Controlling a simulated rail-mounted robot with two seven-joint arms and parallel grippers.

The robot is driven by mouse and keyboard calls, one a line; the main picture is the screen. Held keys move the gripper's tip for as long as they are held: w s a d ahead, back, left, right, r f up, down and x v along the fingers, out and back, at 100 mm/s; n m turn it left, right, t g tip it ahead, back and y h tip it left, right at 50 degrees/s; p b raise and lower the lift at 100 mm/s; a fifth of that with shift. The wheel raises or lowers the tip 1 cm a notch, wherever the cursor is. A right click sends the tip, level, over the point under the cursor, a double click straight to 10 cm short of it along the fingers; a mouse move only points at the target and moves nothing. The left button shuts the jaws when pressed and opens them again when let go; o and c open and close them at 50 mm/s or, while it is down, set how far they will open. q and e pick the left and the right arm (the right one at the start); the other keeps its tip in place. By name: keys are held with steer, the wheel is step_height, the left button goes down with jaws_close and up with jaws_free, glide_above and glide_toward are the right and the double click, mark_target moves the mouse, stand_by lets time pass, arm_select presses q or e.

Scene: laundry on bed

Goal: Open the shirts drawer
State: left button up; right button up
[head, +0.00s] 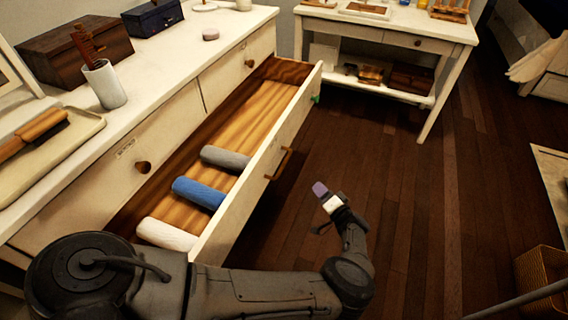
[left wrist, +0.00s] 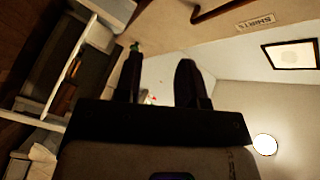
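The shirts drawer (head: 250,175) is pulled out from the white dresser and stands open in the head view. Rolled grey, blue and white cloths lie inside it. Its handle (head: 280,163) is on the outer face. In the left wrist view, a label reading SHIRTS (left wrist: 255,22) shows on a pale front, with a handle (left wrist: 222,8) beside it. My left gripper (head: 326,198) is in front of the drawer, to the right of the handle and apart from it. In the left wrist view its two fingers (left wrist: 158,82) are spread with nothing between them. My right gripper is not in view.
The dresser top (head: 160,75) holds a wooden box, a dark blue box, a cup and a tray with a brush. A white side table (head: 390,25) stands at the back. Open wooden floor lies right of the drawer. A wicker basket (head: 540,275) is at lower right.

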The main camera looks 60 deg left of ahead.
mark_target(285, 162)
arm_select(q)
steer(key=s+r+m+g+y, duration=0.2)
steer(key=s+r+g, duration=0.1)
steer(key=s+g, duration=0.1)
steer(key=s+a+r+b, duration=0.1)
steer(key=a, duration=0.3)
steer(key=s+a+m+b, duration=0.1)
steer(key=a, duration=0.3)
steer(key=s+a+r+m+b, duration=0.1)
steer(key=a, duration=0.3)
steer(key=shift+a+r+b, duration=0.2)
steer(key=shift+r+b, duration=0.15)
steer(key=shift+c, duration=0.4)
jaws_close()
